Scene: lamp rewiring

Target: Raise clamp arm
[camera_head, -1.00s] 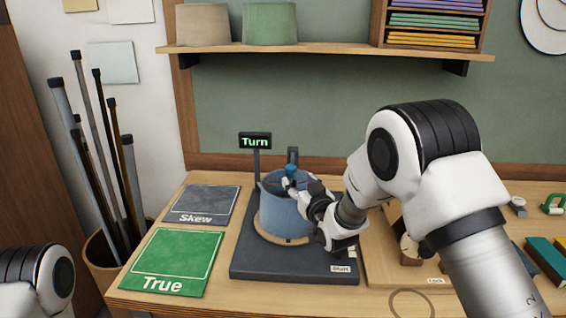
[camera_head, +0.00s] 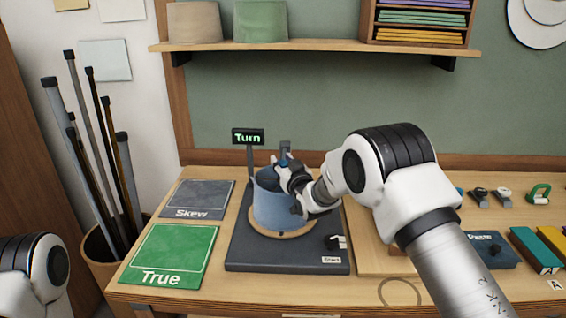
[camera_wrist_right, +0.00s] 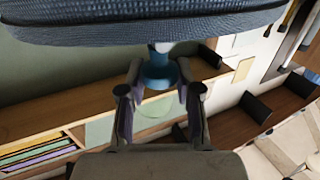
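The blue-grey drum shade (camera_head: 272,208) stands on a round wooden disc on the dark turning fixture (camera_head: 245,250). A post (camera_head: 286,149) rises behind it. My right gripper (camera_head: 281,166) is over the shade's top and hides most of the clamp arm. In the right wrist view, the gripper's two fingers (camera_wrist_right: 159,75) lie close on both sides of a blue knob (camera_wrist_right: 158,72) and appear to touch it. The shade's rim (camera_wrist_right: 150,30) fills the top of that view. My left gripper is out of view; only part of that arm shows at bottom left.
A "Turn" sign (camera_head: 248,136) stands behind the shade. A grey Skew mat (camera_head: 200,195) and a green True mat (camera_head: 172,250) lie to the left. A small switch (camera_head: 335,242) sits by the Start label. A wall shelf (camera_head: 320,47) is above. A blue box (camera_head: 488,250) lies to the right.

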